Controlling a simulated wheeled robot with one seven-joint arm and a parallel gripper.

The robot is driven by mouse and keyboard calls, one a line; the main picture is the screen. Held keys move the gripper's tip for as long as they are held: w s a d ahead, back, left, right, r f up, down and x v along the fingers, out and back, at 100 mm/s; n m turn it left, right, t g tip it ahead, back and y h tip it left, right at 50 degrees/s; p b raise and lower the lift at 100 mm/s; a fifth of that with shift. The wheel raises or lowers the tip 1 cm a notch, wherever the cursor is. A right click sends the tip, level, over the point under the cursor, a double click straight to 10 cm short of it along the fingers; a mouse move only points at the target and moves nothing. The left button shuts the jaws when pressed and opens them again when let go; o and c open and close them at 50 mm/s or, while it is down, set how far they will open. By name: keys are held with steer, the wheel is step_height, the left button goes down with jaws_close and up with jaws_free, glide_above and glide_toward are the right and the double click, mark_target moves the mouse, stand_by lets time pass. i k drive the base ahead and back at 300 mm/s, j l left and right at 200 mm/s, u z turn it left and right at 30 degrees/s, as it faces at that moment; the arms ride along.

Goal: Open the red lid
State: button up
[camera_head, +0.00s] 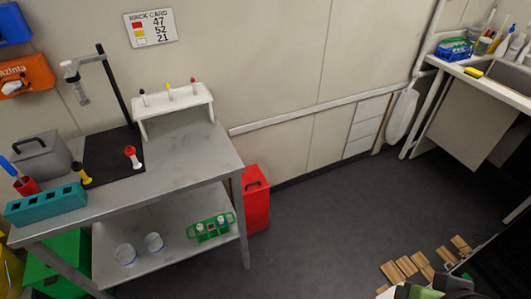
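A red bin (257,212) stands on the floor against the wall, just right of the metal table. Its red lid (257,174) has a dark handle and looks closed. The table's right leg stands close to its left front side. A small piece with a red top (131,152) stands on the table's black mat, and another red-topped one (193,80) is on the white rack. My gripper is not clearly in view; a green and dark grey part at the bottom right edge may be part of my arm.
The metal table (190,165) fills the left, with a grey box (42,158), a teal block (46,204) and a stand (113,85). Its lower shelf holds a green rack (211,229). Wooden pieces (406,265) lie on the floor. The middle floor is clear. A sink counter is at the right.

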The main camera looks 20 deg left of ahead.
mark_target(253, 180)
steer(key=i+u, duration=0.2)
steer(key=i, duration=0.3)
steer(key=i+u, duration=0.2)
steer(key=i, duration=0.3)
steer(key=i+l+u, duration=0.2)
steer(key=i, duration=0.3)
steer(key=i+l+u, duration=0.15)
steer(key=i, duration=0.35)
steer(key=i+l+u, duration=0.2)
steer(key=i+l, duration=0.15)
steer(key=i+u, duration=0.1)
steer(key=u, duration=0.9)
steer(key=i+l+u, duration=0.1)
steer(key=u, duration=0.35)
steer(key=l+u, duration=0.1)
steer(key=u, duration=0.4)
steer(key=i+l+u, duration=0.1)
steer(key=u, duration=0.4)
steer(key=l+u, duration=0.2)
steer(key=u, duration=1.8)
